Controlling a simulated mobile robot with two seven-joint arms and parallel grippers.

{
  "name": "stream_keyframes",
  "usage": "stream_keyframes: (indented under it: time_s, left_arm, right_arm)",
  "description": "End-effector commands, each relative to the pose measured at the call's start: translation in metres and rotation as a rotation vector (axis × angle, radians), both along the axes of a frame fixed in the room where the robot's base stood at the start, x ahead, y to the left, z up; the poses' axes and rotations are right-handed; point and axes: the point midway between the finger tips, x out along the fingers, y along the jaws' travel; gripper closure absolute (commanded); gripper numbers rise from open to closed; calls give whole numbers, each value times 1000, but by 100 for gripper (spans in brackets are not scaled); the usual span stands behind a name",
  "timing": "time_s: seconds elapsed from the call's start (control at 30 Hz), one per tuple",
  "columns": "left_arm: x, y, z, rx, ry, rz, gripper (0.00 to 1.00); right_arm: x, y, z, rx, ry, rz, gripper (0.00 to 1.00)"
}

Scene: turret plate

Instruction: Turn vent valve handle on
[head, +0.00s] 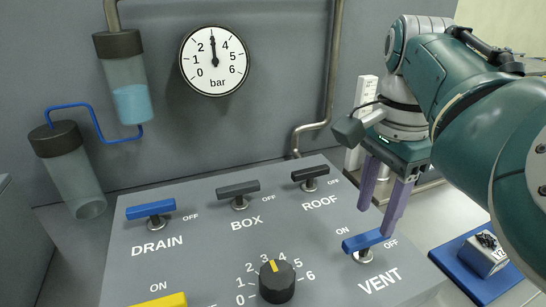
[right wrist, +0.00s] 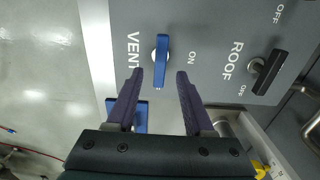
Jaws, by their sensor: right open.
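The vent valve handle (head: 365,241) is a blue bar on a short metal stem at the right of the grey panel, above the word VENT. It lies crosswise, its right end near the OFF mark; ON is printed above its left part. My right gripper (head: 377,217) is open, its purple fingers pointing down at the handle. In the right wrist view the handle (right wrist: 162,60) lines up with the gap between the fingertips (right wrist: 160,74). I cannot tell whether the fingers touch it. My left gripper is not in view.
The panel also has a blue DRAIN handle (head: 150,209), dark BOX (head: 238,189) and ROOF (head: 310,172) handles, a black knob (head: 277,281) and a yellow handle (head: 160,301). A gauge (head: 214,61) hangs behind. A blue tray (head: 462,284) lies right of the panel.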

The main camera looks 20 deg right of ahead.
Motion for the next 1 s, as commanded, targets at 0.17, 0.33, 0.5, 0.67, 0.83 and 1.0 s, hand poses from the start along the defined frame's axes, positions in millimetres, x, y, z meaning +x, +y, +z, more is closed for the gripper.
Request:
stream_keyframes:
  time_s: [0.17,0.33,0.5,0.67,0.83,1.0]
  left_arm:
    - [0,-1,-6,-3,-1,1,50]
    - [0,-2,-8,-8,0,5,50]
    - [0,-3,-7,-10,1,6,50]
    - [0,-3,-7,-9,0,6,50]
    - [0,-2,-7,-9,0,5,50]
    - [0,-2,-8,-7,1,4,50]
  right_arm:
    - [-1,-1,-31,0,2,1,48]
    - [0,0,-44,-1,-1,1,48]
    - [0,0,-46,0,-2,1,48]
    - [0,0,-45,-1,-2,1,53]
    - [0,0,-45,-1,-2,1,72]
    - [0,0,-45,-1,-2,1,91]
